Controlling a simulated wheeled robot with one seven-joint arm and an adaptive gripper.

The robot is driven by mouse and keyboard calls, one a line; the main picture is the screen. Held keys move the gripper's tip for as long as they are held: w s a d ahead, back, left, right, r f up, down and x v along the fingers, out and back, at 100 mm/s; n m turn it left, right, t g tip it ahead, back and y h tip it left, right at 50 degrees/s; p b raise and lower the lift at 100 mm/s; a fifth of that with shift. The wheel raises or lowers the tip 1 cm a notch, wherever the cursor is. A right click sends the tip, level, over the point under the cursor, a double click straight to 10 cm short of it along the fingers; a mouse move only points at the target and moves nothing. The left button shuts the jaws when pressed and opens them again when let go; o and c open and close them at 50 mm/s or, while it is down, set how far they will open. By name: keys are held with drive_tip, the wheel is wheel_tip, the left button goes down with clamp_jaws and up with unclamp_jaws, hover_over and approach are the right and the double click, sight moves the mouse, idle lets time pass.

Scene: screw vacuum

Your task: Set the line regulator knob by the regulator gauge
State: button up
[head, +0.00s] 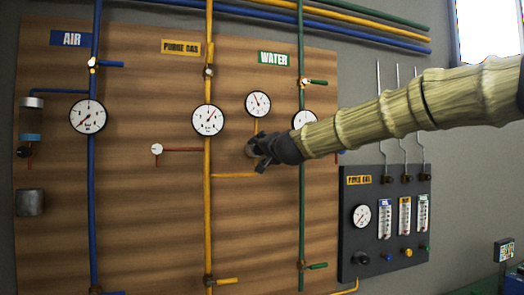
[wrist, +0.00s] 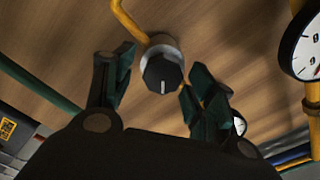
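The line regulator knob (wrist: 162,72) is black with a white pointer line, on a grey round body on the wooden board. In the head view the grey regulator body (head: 251,150) shows just left of my gripper (head: 262,158), which partly hides it. In the wrist view my gripper (wrist: 160,78) is open, with one finger on each side of the knob and visible gaps. The small gauge (head: 258,104) above the regulator has a white dial and a dark needle pointing to the upper left; its numbers are too small to read.
The purge gas line gauge (head: 208,120) is left of the regulator, on a yellow pipe (head: 208,240). A green water pipe (head: 301,220) and its gauge (head: 304,119) lie close to my arm. A dark flowmeter panel (head: 385,225) stands at lower right.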

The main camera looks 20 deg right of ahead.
drive_tip(key=shift+s+a, duration=0.1)
drive_tip(key=s, duration=1.1)
drive_tip(key=shift+s+d, duration=0.3)
drive_tip(key=shift+s, duration=0.05)
idle(0.4)
idle(0.4)
